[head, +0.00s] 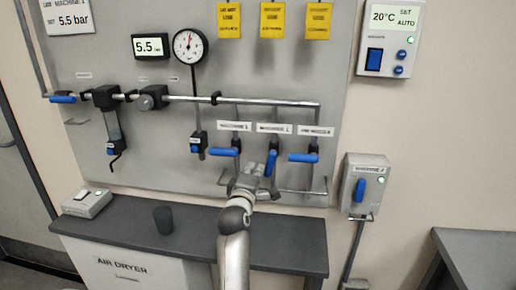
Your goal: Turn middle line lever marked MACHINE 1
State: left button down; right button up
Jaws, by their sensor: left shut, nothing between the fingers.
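The middle line's blue lever (271,162) is on the panel under a white label (274,128) whose print is too small to read surely. This lever points steeply down, nearly upright in the picture. The levers on either side, the left line lever (224,151) and the right line lever (303,158), lie about level. My left gripper (256,169) is shut and empty, just left of the middle lever's lower end. I cannot tell whether it touches the lever. My right gripper is out of view.
A dark bench top (180,236) runs below the panel, with a dark cup (163,220) and a small switch box (86,203). A pressure gauge (189,46) and a display reading 5.5 (150,47) are above left. A box with a blue handle (360,189) is at right.

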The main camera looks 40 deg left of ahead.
pick_arm(q)
jog(key=shift+w+d+f, duration=0.25)
jog(key=shift+f, duration=0.15)
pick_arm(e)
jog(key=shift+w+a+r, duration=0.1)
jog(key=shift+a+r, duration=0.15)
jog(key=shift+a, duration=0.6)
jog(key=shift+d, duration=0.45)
pick_arm(q)
jog(key=shift+p, duration=0.35)
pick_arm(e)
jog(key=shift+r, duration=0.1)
